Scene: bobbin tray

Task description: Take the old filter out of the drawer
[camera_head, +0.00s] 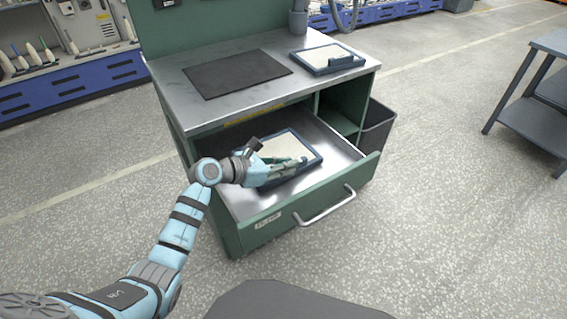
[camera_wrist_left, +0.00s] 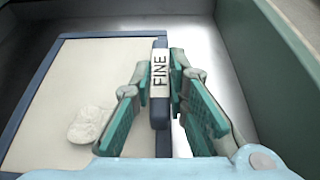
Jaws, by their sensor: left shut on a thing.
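The old filter (camera_head: 283,143) is a flat cream panel with a dark blue frame, lying in the open drawer (camera_head: 307,217) of the green workbench. In the left wrist view the filter (camera_wrist_left: 85,72) shows a pale blotch on its face and a white label reading FINE on its edge grip. My left gripper (camera_head: 298,163) reaches into the drawer over the filter. Its fingers (camera_wrist_left: 162,78) are shut on the filter's edge grip, one on each side. The arm hides part of the filter in the head view. My right gripper is not in view.
A similar blue-framed filter (camera_head: 327,57) lies on the steel benchtop at right, beside a dark mat (camera_head: 237,74). A grey bin (camera_head: 377,125) stands at the bench's right side. The drawer's front handle (camera_head: 325,207) sticks out.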

